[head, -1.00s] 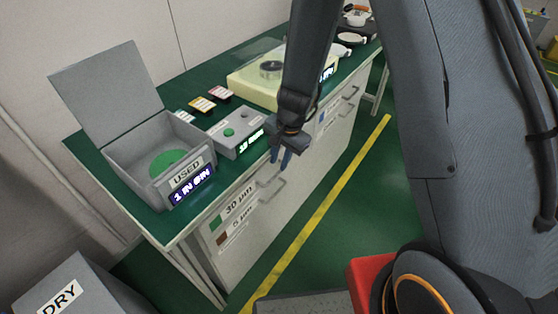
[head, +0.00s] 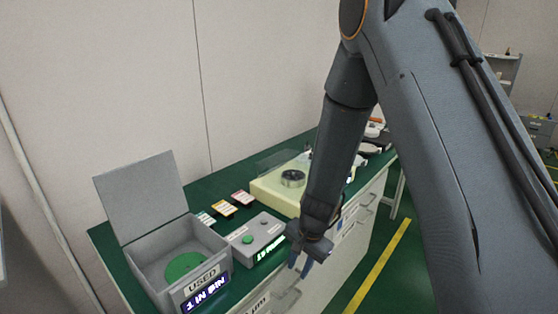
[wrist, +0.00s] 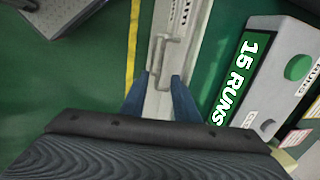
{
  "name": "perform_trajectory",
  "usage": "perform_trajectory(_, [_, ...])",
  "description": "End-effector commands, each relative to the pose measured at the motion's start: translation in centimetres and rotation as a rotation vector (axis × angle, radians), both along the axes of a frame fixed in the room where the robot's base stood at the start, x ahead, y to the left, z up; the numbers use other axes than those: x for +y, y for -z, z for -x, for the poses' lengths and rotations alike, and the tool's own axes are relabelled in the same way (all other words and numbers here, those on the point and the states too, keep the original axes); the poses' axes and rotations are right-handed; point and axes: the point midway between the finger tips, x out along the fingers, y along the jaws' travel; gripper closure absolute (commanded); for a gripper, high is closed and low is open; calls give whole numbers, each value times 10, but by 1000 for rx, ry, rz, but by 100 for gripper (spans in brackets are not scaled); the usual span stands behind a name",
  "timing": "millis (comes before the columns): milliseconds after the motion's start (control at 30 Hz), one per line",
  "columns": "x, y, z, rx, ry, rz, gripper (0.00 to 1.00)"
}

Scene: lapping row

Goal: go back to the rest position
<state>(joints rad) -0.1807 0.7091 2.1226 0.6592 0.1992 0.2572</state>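My gripper (head: 302,262) hangs in front of the green-topped bench (head: 262,163), beside the control box with the "15 RUNS" display. In the wrist view its two blue fingers (wrist: 160,95) stand apart with nothing between them, above the bench's front edge and a drawer handle (wrist: 165,60). The arm reaches up and to the right from the gripper and hides part of the bench behind it.
A grey open-lidded box marked "USED" (head: 203,284) holds a green disc (head: 184,266). The control box (head: 256,240) stands beside it, with a yellow machine (head: 270,190) behind. Small coloured cards (head: 223,208) lie near. Green floor with a yellow line (head: 380,265) is clear.

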Motion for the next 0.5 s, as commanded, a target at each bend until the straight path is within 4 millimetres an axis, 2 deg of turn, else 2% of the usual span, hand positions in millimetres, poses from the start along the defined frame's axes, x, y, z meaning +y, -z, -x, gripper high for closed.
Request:
perform_trajectory(167, [-17, -42, 18, -13, -117, 12, 72])
perform_trajectory(300, [-40, -85, 48, -18, -265, 41, 72])
perform_trajectory(500, [-75, -133, 102, -12, -475, 103, 72])
